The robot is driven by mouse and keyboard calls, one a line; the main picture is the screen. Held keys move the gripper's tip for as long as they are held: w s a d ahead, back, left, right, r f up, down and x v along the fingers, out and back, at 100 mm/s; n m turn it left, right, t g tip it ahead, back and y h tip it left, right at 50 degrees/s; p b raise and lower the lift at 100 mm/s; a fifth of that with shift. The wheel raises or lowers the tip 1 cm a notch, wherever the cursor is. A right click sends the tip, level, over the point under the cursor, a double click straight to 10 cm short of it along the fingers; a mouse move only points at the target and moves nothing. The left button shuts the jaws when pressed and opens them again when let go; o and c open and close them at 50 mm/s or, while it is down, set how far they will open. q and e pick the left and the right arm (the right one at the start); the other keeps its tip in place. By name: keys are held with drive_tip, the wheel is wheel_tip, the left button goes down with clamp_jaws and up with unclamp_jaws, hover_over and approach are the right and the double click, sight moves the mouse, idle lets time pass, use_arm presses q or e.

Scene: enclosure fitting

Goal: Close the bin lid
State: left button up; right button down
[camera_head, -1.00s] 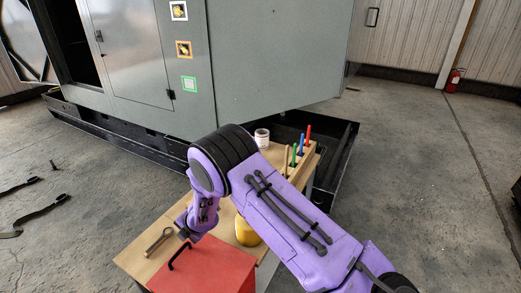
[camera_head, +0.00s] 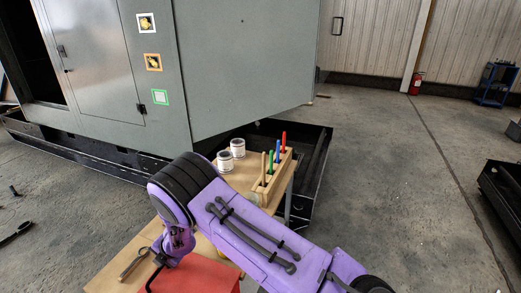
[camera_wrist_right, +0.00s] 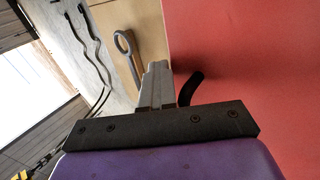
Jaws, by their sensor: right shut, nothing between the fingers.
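The red bin lid (camera_head: 200,277) shows at the bottom of the head view, partly behind my right arm. Its black handle (camera_head: 152,277) stands at its left edge. Whether the lid is raised or flat I cannot tell. My right gripper (camera_head: 160,258) is right by the handle. In the right wrist view the gripper's closed fingers (camera_wrist_right: 158,70) are empty, with the handle (camera_wrist_right: 191,87) close to their right side and the red surface (camera_wrist_right: 250,60) filling the right half. Contact with the handle is unclear. My left gripper is out of view.
The wooden table (camera_head: 112,272) also bears a metal ring-ended tool (camera_head: 133,262), two white cans (camera_head: 231,155) and a wooden rack (camera_head: 272,182) with coloured sticks. A large grey enclosure (camera_head: 240,70) stands behind. Open floor (camera_head: 410,190) lies to the right.

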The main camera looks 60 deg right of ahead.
wheel_tip(320, 180, up, 5)
drive_tip(key=p, duration=0.5)
drive_tip(key=shift+r+b, duration=0.65)
drive_tip(key=shift+b, duration=0.2)
wheel_tip(320, 180, up, 8)
drive_tip(key=p, duration=0.1)
drive_tip(key=shift+f, duration=0.15)
